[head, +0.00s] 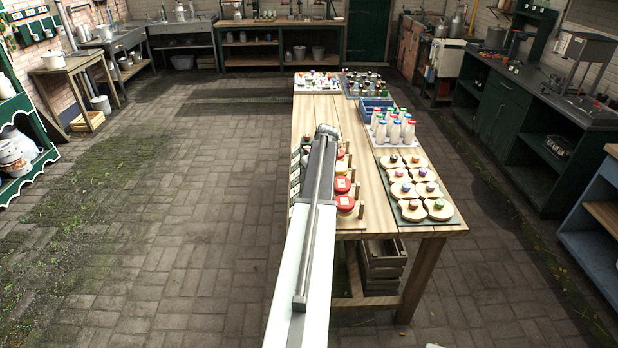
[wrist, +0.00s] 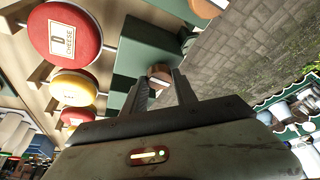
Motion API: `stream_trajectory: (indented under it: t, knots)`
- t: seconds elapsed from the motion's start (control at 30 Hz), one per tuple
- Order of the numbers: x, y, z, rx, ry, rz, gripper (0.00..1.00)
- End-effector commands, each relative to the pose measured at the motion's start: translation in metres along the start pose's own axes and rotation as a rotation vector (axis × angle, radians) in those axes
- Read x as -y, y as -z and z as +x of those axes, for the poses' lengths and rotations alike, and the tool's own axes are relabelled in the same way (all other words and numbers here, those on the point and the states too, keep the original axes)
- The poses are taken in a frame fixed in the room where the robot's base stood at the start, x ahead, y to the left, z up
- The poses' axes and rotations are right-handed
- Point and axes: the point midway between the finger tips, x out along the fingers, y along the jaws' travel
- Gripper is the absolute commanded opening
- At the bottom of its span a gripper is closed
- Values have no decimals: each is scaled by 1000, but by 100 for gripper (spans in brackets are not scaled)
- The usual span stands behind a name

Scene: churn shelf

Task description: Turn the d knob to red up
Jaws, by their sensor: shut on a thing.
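My gripper (wrist: 160,88) points at a green panel (wrist: 135,68) in the wrist view, its two fingers closed around a small brown knob (wrist: 159,73) with a pale band. Which side of the knob is red cannot be made out. A red cheese wheel (wrist: 65,34) labelled "D CHEESE" lies to the left of the knob. A second brown knob (wrist: 207,7) shows at the top edge, clear of my fingers. In the head view my arm reaches along the table's left edge and hides the knob and my fingertips.
The wooden table (head: 345,130) carries red and yellow cheeses, milk bottles (head: 393,130), a green board (head: 448,214) with round wooden pieces, and trays at its far end. A wooden crate (head: 383,262) sits below. The brick floor (head: 190,190) left of the table is open.

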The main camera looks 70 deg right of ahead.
Motion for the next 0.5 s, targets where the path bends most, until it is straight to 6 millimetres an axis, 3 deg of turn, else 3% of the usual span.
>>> stream_trajectory:
  t: [0.5]
  knots:
    - [-2,-2,0,4,60,-149,0]
